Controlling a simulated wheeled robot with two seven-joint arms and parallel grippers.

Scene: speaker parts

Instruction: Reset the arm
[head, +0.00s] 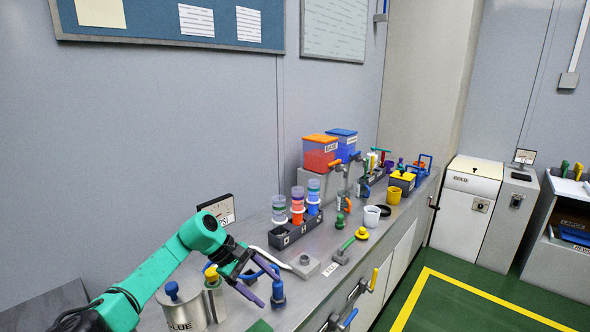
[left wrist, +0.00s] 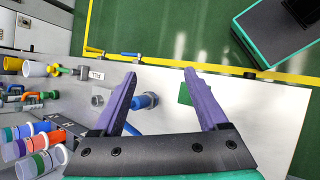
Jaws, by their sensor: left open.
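My left arm, green with a dark wrist, comes in from the lower left in the head view. Its left gripper (head: 271,290) has two purple fingers spread apart over the bench (head: 322,282). In the left wrist view the fingers of the left gripper (left wrist: 160,73) stand wide apart with nothing clasped. A blue knobbed part (left wrist: 146,100) shows beyond them, close to one finger; it stands near the fingertips in the head view (head: 278,292). My right gripper is in neither view.
A grey cylinder marked BLUE (head: 183,314) stands by my left forearm. A dark rack (head: 290,234) holds clear tubes with coloured bands. Red (head: 319,156) and blue (head: 343,148) bins stand further back. A white mug (head: 371,216) is on the bench. Green floor (head: 470,285) lies clear at right.

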